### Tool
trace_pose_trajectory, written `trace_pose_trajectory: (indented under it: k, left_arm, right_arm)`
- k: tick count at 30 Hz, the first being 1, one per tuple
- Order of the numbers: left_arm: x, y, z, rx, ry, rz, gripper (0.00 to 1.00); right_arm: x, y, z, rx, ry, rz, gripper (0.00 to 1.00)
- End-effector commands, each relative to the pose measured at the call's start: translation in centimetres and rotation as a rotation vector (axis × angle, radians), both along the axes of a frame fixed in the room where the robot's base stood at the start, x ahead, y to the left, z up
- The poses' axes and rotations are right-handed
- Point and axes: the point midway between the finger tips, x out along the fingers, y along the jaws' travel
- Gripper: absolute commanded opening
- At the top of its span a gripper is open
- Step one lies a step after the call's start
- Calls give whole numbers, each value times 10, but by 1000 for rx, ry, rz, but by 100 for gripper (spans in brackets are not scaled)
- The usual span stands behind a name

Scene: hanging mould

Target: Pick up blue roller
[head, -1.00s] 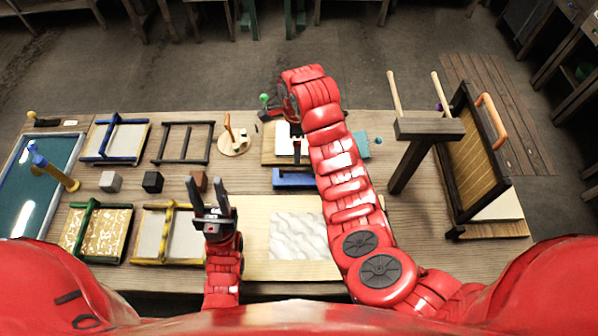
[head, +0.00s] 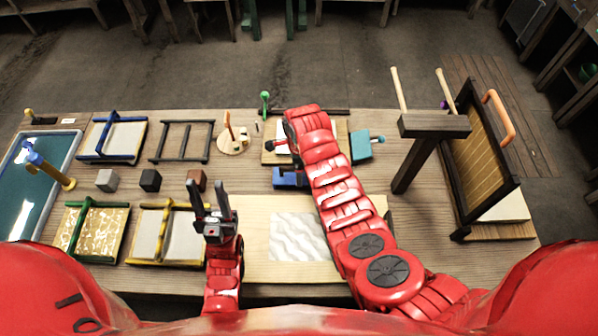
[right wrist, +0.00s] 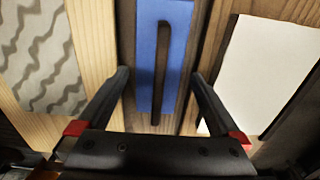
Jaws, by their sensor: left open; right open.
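A flat blue piece (head: 288,179) lies on the table near the middle, partly hidden by my right arm. In the right wrist view it is a long blue block (right wrist: 146,55) with a dark bar along it; I cannot tell whether it is a roller. My right gripper (right wrist: 161,74) is open, its fingers on either side of the block in that view, with nothing held. In the head view its fingertips are mostly hidden by the arm. My left gripper (head: 208,186) is open and empty, pointing up over the table. A blue-topped tool (head: 45,166) stands at the blue vat.
A white sheet (right wrist: 255,75) lies right of the block in the wrist view. A marbled sheet (head: 298,237) lies in front. A teal block (head: 361,146) is to the right, beside a wooden post (head: 413,165) and tall frame (head: 476,150). Framed moulds (head: 113,140) fill the left side.

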Motion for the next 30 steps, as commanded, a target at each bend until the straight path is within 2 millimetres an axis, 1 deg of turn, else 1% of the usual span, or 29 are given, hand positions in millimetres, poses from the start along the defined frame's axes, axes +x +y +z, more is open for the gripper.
trace_pose_trajectory:
  k: [1, 3, 9, 13, 20, 23, 24, 26, 30]
  left_arm:
    - [0, 0, 8, 0, 0, 0, 44]
    - [0, 0, 7, 0, 0, 0, 44]
    - [0, 0, 9, 0, 0, 0, 44]
    - [0, 0, 10, 0, 0, 0, 44]
    - [0, 0, 9, 0, 0, 0, 44]
    - [0, 0, 9, 0, 0, 0, 44]
    - [0, 0, 9, 0, 0, 0, 44]
    - [0, 0, 9, 0, 0, 0, 44]
    - [0, 0, 9, 0, 1, 0, 44]
  right_arm:
    - [-3, 0, -1, -2, 5, 1, 100]
    - [-1, 0, -10, 0, 4, 0, 100]
    - [0, 1, -23, 2, 1, 0, 100]
    - [-1, 1, -27, 0, 1, 2, 100]
    - [-1, 0, -27, 0, 0, 2, 100]
    - [-1, 0, -27, 0, 0, 2, 84]
    - [-1, 0, -27, 0, 0, 2, 77]
    - [-1, 0, -27, 0, 0, 2, 66]
    - [-1, 0, -27, 0, 0, 2, 41]
